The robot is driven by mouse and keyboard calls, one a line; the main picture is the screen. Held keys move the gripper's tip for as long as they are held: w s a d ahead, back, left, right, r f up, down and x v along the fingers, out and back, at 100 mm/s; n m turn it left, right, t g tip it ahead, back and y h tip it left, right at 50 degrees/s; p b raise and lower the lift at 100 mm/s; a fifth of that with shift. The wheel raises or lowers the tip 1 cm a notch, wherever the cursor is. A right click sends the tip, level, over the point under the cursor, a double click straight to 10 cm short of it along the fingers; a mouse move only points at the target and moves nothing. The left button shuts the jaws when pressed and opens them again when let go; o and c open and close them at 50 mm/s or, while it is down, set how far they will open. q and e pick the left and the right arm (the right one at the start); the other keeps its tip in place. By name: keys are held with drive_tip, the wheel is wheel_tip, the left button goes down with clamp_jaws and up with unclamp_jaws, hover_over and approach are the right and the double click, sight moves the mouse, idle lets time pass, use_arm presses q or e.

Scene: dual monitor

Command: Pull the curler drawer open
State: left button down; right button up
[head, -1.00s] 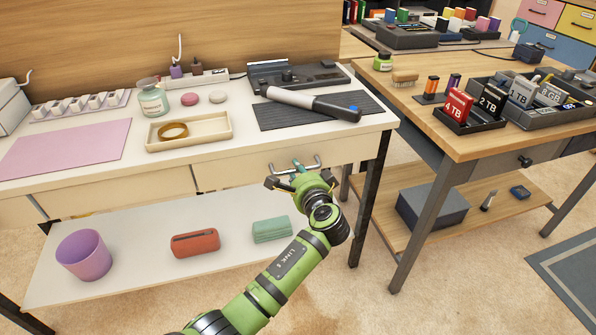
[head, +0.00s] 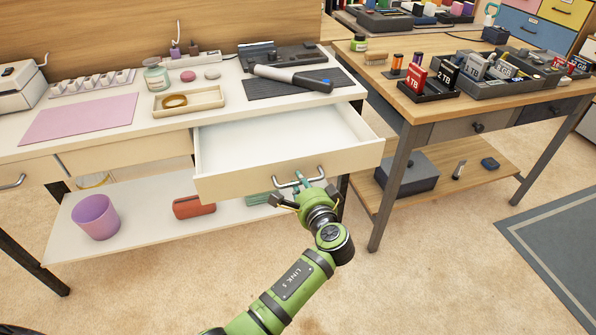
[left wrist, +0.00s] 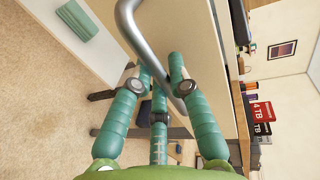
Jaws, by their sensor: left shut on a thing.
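The curler drawer (head: 275,141) is pulled well out from under the white table in the head view. Its white inside looks empty. Its front carries a metal bar handle (head: 312,177). My left gripper (head: 299,183) is at this handle, shut on it. In the left wrist view the grey handle (left wrist: 133,30) passes between the green fingers of the gripper (left wrist: 162,80). The curler (head: 291,77), grey with a black and blue end, lies on a dark ribbed mat (head: 262,90) on the tabletop above the drawer. My right gripper is not in view.
A tray with a tape roll (head: 200,103) sits near the table edge. Below, a shelf holds a purple cup (head: 96,217) and a red case (head: 193,207). A wooden desk (head: 440,112) stands close on the right. The floor before the drawer is clear except for my arm.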

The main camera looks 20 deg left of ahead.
use_arm(q)
drive_tip(key=shift+v, duration=0.85)
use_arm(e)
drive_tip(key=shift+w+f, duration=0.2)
use_arm(q)
drive_tip(key=shift+f, duration=0.1)
drive_tip(key=c, duration=1.2)
unclamp_jaws()
drive_tip(key=shift+d, duration=0.1)
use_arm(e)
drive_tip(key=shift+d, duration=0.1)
use_arm(q)
drive_tip(key=shift+v, duration=4.05)
drive_tip(key=shift+f, duration=0.15)
